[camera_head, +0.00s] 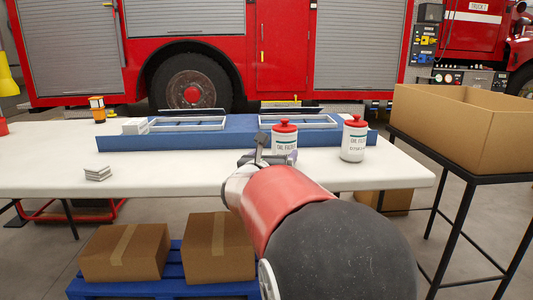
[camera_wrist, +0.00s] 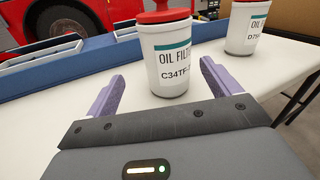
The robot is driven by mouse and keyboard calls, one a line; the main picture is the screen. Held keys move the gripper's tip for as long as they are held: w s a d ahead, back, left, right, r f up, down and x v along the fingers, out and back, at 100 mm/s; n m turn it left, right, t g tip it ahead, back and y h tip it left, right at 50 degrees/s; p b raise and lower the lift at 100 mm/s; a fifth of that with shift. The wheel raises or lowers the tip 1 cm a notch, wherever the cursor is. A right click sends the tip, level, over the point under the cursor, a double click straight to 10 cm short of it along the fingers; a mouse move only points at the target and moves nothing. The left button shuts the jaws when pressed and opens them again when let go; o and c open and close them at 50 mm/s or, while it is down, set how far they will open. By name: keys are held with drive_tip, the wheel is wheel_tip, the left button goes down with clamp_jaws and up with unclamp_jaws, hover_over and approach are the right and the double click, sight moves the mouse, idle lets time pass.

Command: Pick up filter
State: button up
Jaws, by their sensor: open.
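Two white oil filters with red tops stand upright on the white table. The nearer one (camera_wrist: 170,60) is straight ahead of my gripper (camera_wrist: 160,88) in the wrist view, and its label starts "C34TF". In the head view this filter (camera_head: 284,138) stands just beyond my gripper (camera_head: 268,155), its lower part hidden by my arm. My gripper is open and empty, with one finger on each side of the filter's lower part in the picture. I cannot tell whether the filter is between the fingers. The second filter (camera_head: 354,140) stands to the right, and in the wrist view (camera_wrist: 246,28).
A blue tray (camera_head: 120,143) with white frames lies behind the filters. A small grey stack (camera_head: 98,173) sits on the table (camera_head: 160,177) at left. A large cardboard box (camera_head: 440,125) stands on a black stand at right. The table's middle left is clear.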

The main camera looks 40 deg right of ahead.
drive_tip(key=shift+d+f+m+g+h, duration=0.1)
drive_tip(key=shift+d+m+g+h, duration=0.45)
drive_tip(key=shift+d+m, duration=0.6)
drive_tip(key=p+x, duration=0.1)
drive_tip(key=x, duration=0.6)
drive_tip(key=shift+w+a+f+p, duration=0.1)
drive_tip(key=shift+w+a+p, duration=0.15)
drive_tip(key=shift+w+p, duration=0.1)
drive_tip(key=shift+s, duration=0.1)
drive_tip(key=shift+c, duration=0.3)
drive_tip(key=c, duration=1.4)
